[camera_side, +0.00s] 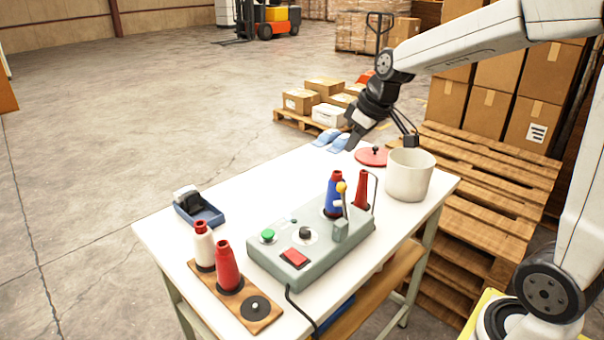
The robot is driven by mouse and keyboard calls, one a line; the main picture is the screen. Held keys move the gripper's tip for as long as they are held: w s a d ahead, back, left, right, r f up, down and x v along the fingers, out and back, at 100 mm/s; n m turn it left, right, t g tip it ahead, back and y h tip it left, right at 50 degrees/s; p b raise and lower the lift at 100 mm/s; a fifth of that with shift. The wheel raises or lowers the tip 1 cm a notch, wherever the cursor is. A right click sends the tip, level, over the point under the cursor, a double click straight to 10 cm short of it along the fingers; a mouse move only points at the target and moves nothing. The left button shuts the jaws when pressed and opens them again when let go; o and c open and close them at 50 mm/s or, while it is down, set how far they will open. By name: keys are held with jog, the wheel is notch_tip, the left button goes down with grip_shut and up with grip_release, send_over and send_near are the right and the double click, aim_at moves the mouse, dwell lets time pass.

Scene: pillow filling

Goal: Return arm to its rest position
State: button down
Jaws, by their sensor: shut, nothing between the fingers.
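My gripper (354,141) hangs from my arm above the far right part of the white table (262,192). It points down and to the left, and its fingers are shut with nothing between them. Two pale blue pieces (327,138) lie at the far edge of the table, just left of the gripper. A flat red disc with a dark knob (369,158) lies below and right of it. A cream pot (409,176) stands at the table's right end, below a small dark block that hangs beside the gripper.
A grey-green control box (310,247) with buttons and a lever sits mid-table near blue and red spools. A wooden board (249,311) carries white and red spools. A blue tape dispenser (199,209) is at left. Pallets (487,160) and cartons stand right of the table.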

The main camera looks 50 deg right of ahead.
jog(key=shift+s+r, duration=0.25)
jog(key=s+a+f+m+g, duration=0.1)
jog(key=s+a+f, duration=0.3)
jog(key=s+f, duration=0.2)
jog(key=s+a+f+g, duration=0.1)
jog(key=s+a+f, duration=0.3)
jog(key=f, duration=0.6)
jog(key=shift+s+a+f+m+h, duration=0.15)
jog(key=shift+s+m+h, duration=0.2)
jog(key=shift+s, duration=0.55)
